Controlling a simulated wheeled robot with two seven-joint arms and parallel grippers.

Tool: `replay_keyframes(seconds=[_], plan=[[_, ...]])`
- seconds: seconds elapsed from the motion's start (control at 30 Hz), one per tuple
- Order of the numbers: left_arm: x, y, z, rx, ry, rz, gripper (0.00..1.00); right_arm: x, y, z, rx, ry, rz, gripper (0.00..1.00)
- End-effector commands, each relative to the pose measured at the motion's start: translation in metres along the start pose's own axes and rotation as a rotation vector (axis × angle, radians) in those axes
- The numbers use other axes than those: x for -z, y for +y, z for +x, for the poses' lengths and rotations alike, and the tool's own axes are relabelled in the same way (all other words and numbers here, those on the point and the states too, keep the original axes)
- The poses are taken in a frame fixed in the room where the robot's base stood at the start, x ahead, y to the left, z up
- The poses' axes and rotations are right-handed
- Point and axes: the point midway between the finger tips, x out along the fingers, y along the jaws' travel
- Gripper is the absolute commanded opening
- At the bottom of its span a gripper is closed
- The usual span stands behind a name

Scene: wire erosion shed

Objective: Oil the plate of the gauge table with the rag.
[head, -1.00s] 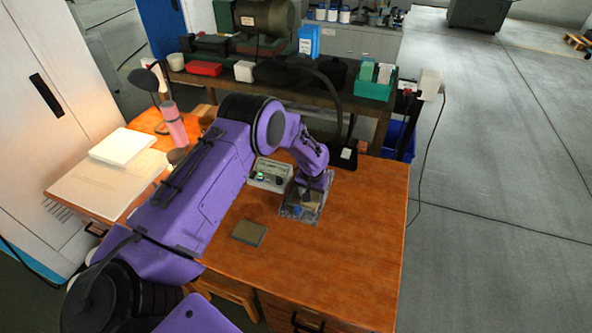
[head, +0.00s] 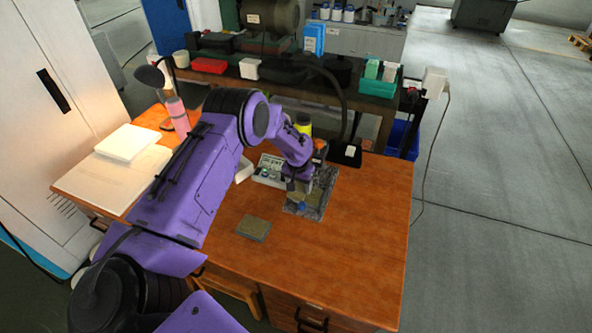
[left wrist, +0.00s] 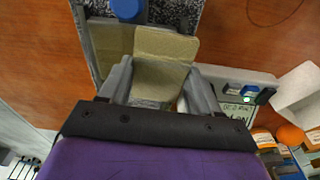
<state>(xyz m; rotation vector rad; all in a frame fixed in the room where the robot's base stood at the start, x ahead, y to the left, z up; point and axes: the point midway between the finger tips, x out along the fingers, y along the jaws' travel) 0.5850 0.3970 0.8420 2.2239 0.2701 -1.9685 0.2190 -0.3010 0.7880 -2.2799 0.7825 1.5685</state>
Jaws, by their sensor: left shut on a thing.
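My left gripper (head: 298,198) reaches down over the left side of the gauge table's dark plate (head: 317,205) on the desk. In the left wrist view, the gripper (left wrist: 155,90) is shut on the khaki rag (left wrist: 168,46), which spreads out ahead of the fingers. The rag lies over part of the speckled plate (left wrist: 180,12); I cannot tell how firmly it touches. A blue knob (left wrist: 127,8) shows beside the rag. In the head view the gripper mostly hides the rag. My right gripper is not in view.
A readout box (head: 270,170) stands close behind and left of the plate. A grey-green block (head: 253,228) lies at the front. A pink bottle (head: 177,116) and papers are at the left. The desk's right side (head: 375,210) is clear.

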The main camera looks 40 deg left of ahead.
Motion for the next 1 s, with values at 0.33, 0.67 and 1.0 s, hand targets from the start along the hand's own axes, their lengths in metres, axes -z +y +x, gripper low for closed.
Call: replay_keyframes(seconds=[0.33, 0.67, 1.0], plan=[[0.004, -0.011, -0.034, 0.0, 0.001, -0.005, 0.38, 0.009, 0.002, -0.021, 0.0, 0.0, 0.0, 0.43], [0.007, -0.013, -0.061, 0.001, 0.002, -0.009, 0.38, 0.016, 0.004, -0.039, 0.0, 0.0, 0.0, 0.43], [0.009, -0.011, -0.08, 0.001, 0.001, -0.006, 0.38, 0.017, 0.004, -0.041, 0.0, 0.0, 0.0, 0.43]])
